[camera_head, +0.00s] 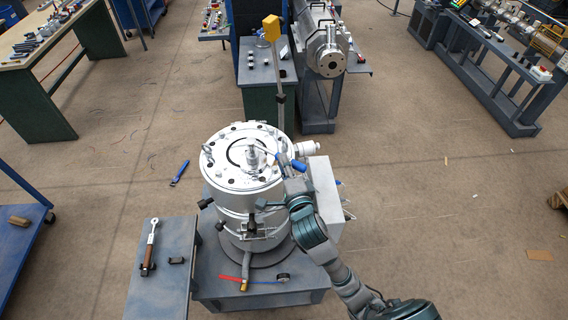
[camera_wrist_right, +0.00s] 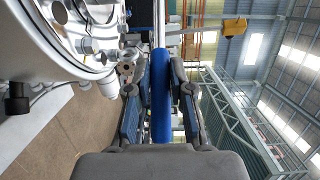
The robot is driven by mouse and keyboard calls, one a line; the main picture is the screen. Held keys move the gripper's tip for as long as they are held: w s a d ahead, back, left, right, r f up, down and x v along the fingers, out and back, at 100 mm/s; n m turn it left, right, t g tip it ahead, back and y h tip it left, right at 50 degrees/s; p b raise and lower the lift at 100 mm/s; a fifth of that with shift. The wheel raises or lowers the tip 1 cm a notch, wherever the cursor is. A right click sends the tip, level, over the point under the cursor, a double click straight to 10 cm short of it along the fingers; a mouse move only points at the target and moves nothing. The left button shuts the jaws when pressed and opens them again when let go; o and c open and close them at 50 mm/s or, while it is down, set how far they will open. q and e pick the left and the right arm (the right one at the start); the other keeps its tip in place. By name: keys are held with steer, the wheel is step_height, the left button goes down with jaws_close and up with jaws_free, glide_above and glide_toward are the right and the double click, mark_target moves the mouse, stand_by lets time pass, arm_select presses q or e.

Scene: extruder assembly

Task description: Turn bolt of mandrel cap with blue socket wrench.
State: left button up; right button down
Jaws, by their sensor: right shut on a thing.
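The silver extruder head (camera_head: 245,190) stands upright on a grey table, with a round flange and a ring of bolts on top. The mandrel cap (camera_head: 252,160) rises at the middle of the flange. My right gripper (camera_head: 290,166) is beside the flange's right edge, shut on the blue handle of the socket wrench (camera_head: 299,165). In the right wrist view the blue handle (camera_wrist_right: 163,105) runs lengthwise between the two fingers (camera_wrist_right: 160,90). The wrench's far end reaches toward the cap, but whether it sits on the bolt cannot be told. My left gripper is not in view.
A blue tool (camera_head: 180,172) lies on the floor. A pole with a yellow box (camera_head: 271,27) stands behind the head.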

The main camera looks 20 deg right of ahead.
steer(key=shift+f+b, duration=0.45)
steer(key=shift+f, duration=0.5)
steer(key=shift+r, duration=0.1)
steer(key=shift+w+d+r+n+y+p, duration=0.1)
steer(key=shift+w+d+n+y+p, duration=0.35)
steer(key=shift+y+p, duration=0.5)
steer(key=p, duration=0.2)
steer(key=d+n+y+p, duration=0.1)
steer(key=p, duration=0.1)
steer(key=shift+w+p, duration=0.2)
steer(key=shift+p, duration=0.2)
steer(key=w+d+n+y+p, duration=0.1)
steer(key=p, duration=0.2)
steer(key=shift+y, duration=0.35)
steer(key=shift+f, duration=0.25)
steer(key=shift+s+a+m+h, duration=0.2)
steer(key=shift+a+m+h, duration=0.05)
steer(key=shift+h, duration=0.15)
steer(key=shift+p, duration=0.35)
